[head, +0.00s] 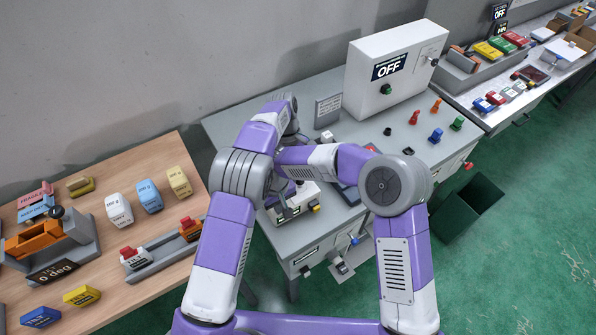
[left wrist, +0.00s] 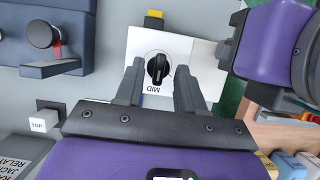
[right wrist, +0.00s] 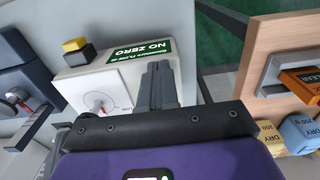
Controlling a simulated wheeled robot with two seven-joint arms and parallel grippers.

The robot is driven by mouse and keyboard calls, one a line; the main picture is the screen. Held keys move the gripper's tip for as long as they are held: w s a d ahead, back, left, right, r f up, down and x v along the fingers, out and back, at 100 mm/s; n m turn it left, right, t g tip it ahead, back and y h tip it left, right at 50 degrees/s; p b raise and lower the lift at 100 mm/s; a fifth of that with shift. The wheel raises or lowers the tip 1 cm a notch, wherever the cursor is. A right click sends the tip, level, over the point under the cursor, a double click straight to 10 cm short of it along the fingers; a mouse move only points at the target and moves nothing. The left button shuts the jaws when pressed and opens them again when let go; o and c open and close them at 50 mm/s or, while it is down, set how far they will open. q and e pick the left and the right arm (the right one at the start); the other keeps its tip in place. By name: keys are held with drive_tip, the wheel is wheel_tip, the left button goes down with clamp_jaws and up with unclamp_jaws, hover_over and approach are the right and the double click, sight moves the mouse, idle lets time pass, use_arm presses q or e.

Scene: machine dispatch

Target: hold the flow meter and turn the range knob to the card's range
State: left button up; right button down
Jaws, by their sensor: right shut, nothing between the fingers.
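The flow meter (head: 308,190) is a pale box near the front left of the grey bench, partly hidden by my arms. Its green display (right wrist: 140,52) reads "NO ZERO" in the right wrist view. Its black range knob (left wrist: 158,69) sits on a white plate beside the label "MID". My left gripper (left wrist: 160,66) is open, with its fingers on either side of the knob; I cannot tell whether they touch it. My right gripper (right wrist: 157,70) is shut and empty, close over the meter's edge. A small grey card (head: 327,109) stands behind; its text is unreadable.
A dark blue device with a red-marked knob (left wrist: 42,34) stands beside the meter. A white "TOP" block (left wrist: 45,121) is nearby. A white cabinet (head: 396,65) reading "OFF" stands at the back. A wooden table (head: 178,160) holds weights at left. Both my arms crowd the meter.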

use_arm(q)
drive_tip(key=v, duration=0.7)
use_arm(e)
drive_tip(key=shift+s+d+f, duration=0.2)
drive_tip(key=shift+f, duration=0.25)
use_arm(q)
drive_tip(key=shift+r, duration=0.15)
use_arm(e)
drive_tip(key=shift+r, duration=0.1)
